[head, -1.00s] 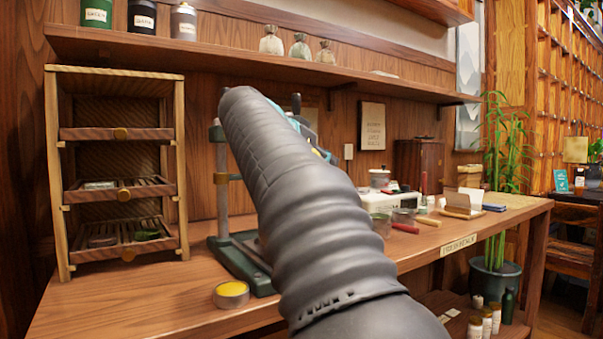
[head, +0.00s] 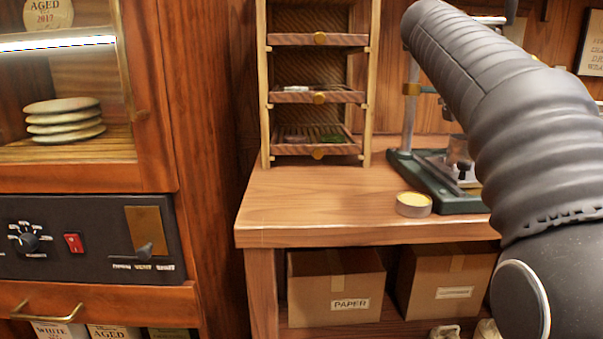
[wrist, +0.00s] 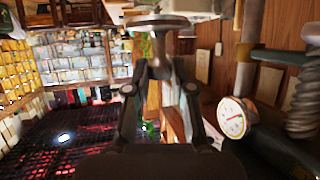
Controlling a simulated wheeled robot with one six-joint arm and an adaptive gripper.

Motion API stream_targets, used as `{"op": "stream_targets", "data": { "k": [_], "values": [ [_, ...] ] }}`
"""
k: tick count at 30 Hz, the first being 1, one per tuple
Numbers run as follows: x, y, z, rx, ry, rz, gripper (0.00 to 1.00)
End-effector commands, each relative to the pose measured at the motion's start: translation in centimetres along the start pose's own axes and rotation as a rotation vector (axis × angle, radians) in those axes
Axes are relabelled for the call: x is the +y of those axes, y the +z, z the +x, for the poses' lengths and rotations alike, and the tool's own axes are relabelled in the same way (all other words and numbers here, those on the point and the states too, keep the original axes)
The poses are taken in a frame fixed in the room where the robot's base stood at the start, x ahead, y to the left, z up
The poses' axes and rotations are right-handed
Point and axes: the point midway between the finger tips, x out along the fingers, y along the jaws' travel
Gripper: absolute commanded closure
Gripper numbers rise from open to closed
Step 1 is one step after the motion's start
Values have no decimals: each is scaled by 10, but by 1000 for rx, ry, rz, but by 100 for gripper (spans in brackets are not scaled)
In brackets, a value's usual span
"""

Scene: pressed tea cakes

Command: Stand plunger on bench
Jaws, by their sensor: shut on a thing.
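In the wrist view my gripper (wrist: 159,72) is shut on the plunger (wrist: 157,22), a grey metal piece with a round flat disc and a stem between the fingers. The plunger is held in the air; what lies directly under it cannot be told. In the head view my dark arm covers the gripper and the plunger. The wooden bench (head: 330,205) shows there, with bare top at its front left.
A green press (head: 400,165) stands on the bench, partly behind my arm. A round yellow-topped tin (head: 413,204) sits in front of it. A drawer rack (head: 265,110) stands at the back left. A cabinet (head: 170,120) is left of the bench. A pressure gauge (wrist: 235,117) shows in the wrist view.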

Motion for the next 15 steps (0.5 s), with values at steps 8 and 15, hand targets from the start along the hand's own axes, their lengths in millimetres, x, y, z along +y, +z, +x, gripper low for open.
{"op": "stream_targets", "data": {
  "k": [8,15],
  "values": [
    [-33,34,-16,0,-3,-3,100],
    [-53,64,-22,1,0,-2,100]
  ]
}}
